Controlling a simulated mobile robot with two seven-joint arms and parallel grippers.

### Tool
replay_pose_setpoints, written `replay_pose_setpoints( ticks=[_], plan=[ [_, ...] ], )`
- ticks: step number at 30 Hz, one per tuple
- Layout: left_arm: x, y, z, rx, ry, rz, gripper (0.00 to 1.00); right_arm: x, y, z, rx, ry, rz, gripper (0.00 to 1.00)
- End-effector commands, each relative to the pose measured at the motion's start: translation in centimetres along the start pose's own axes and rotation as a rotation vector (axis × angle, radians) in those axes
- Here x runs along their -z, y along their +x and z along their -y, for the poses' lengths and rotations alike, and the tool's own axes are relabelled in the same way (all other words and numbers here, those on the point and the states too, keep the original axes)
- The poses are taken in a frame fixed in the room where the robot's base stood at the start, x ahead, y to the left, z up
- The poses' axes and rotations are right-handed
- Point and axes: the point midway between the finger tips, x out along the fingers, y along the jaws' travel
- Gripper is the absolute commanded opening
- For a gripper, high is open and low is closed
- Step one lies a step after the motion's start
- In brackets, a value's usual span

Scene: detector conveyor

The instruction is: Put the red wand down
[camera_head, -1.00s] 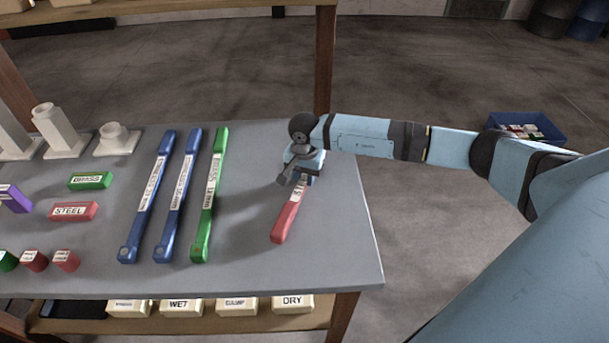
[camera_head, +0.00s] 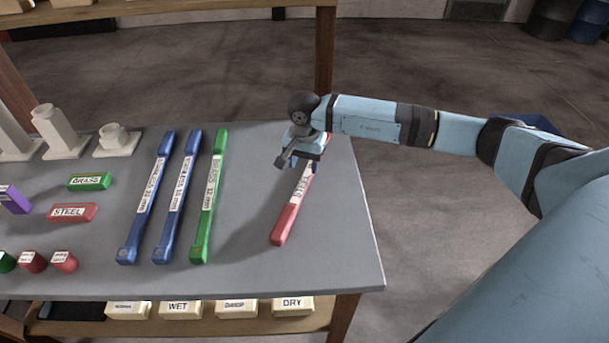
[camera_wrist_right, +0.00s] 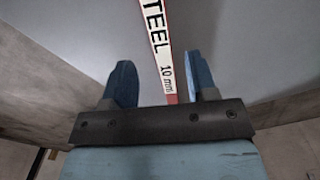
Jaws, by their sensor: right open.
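The red wand (camera_head: 285,222) lies on the grey table (camera_head: 345,255), to the right of the green wand, with a white label reading STEEL. My left gripper does not show.
Two blue wands (camera_head: 147,205) (camera_head: 180,205) and a green wand (camera_head: 208,200) lie side by side to the left. Small labelled blocks (camera_head: 90,181) and white stands (camera_head: 60,135) are farther left. A table post (camera_head: 325,60) rises behind my right gripper.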

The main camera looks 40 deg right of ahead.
Motion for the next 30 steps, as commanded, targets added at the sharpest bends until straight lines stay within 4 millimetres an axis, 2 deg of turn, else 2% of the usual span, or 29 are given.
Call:
replay_pose_setpoints(
  ticks=[4, 10, 15, 30],
  plan=[
    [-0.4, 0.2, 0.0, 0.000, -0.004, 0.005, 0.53, 0.1, -3.1, 0.0, 0.002, -0.001, -0.002, 0.53],
    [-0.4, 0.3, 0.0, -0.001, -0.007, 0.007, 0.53, 0.0, -5.8, 0.1, 0.001, 0.000, -0.001, 0.53],
    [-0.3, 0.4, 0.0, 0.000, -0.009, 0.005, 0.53, 0.0, -6.5, 0.0, -0.001, -0.001, 0.000, 0.53],
    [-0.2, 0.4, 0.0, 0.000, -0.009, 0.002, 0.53, 0.0, -6.5, 0.0, -0.001, 0.000, 0.000, 0.53]
  ],
)
